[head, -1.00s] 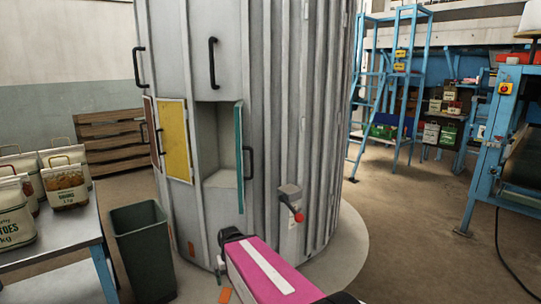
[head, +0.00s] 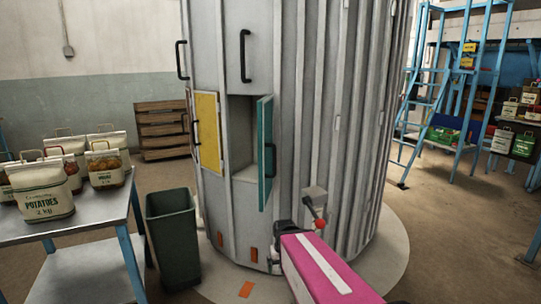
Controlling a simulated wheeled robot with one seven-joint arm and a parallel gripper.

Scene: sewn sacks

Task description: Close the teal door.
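The teal door (head: 265,150) stands open on the front of the grey ribbed cylinder (head: 310,80). It is hinged at the right side of a square opening (head: 242,130) and sticks out toward me, with a black handle (head: 271,160) on it. The opening looks empty. My gripper (head: 276,240) is at the end of my pink arm, low in front of the cylinder, below and slightly right of the door, apart from it. Its fingers are too small and partly hidden to tell whether it is open.
A yellow door (head: 208,132) is left of the opening. A lever with a red knob (head: 319,223) sticks out right of the teal door. A dark green bin (head: 173,240) and a metal table (head: 75,237) with several potato sacks (head: 42,190) stand at the left. The right floor is clear.

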